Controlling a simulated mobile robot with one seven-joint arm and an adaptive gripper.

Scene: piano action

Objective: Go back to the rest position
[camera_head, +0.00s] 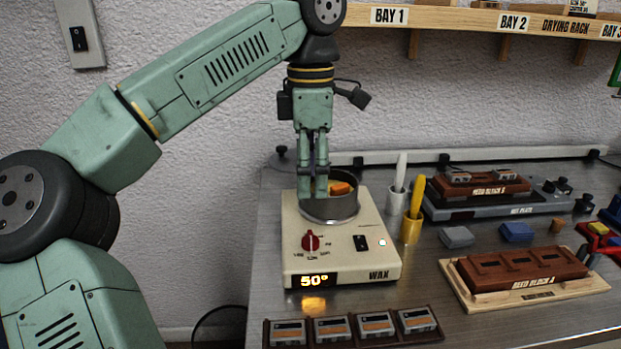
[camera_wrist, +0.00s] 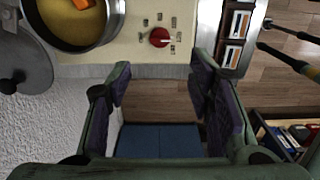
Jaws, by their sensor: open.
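My gripper (camera_head: 313,185) is above the wax pot (camera_head: 330,212) on the cream wax heater (camera_head: 375,262), its fingers in front of the pot's left part. In the wrist view my gripper (camera_wrist: 165,95) is open with nothing between its fingers. An orange block (camera_head: 340,188) sits in the pot, and it also shows at the top of the wrist view (camera_wrist: 84,3) in yellow wax. The heater has a red knob (camera_head: 310,241) and a display reading 50°.
Small blocks fill a dark tray (camera_head: 352,333) in front of the heater. Right of it stand a white holder (camera_head: 396,200) and a yellow holder (camera_head: 411,229). Reed block A (camera_head: 525,275) and a hot plate (camera_head: 500,207) lie further right. A drying rack (camera_head: 480,18) runs above.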

